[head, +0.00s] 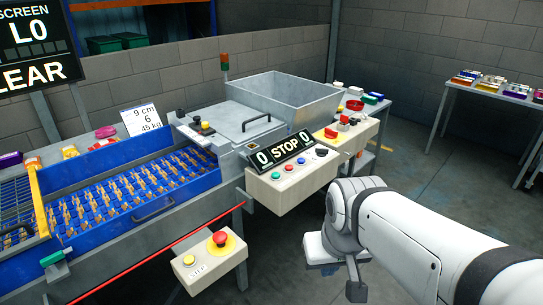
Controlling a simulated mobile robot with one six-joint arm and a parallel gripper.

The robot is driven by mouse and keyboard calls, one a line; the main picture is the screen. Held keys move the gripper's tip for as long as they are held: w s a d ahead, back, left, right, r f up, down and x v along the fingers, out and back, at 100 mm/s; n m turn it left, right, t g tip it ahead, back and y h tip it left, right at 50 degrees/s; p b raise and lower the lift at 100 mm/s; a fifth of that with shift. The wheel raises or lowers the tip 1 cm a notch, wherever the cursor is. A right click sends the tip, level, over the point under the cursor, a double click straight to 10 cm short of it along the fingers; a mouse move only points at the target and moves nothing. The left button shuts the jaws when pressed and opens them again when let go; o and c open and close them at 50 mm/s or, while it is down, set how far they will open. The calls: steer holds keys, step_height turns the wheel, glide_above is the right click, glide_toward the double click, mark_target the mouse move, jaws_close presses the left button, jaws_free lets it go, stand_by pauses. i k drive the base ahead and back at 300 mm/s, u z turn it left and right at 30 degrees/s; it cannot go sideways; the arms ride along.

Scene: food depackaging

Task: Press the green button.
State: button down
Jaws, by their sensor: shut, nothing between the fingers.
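The green button (276,175) is a small round button at the left end of a row on the sloped top of a beige control box (283,195). My gripper cannot be made out; nothing is seen touching the green button.
A lower box (205,262) with a red mushroom button and a yellow button stands in front. A second panel (343,132) with a red button is behind right. Floor right is open.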

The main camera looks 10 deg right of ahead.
mark_target(276, 175)
steer(key=u, duration=0.15)
steer(key=i, duration=0.95)
steer(key=z, duration=0.05)
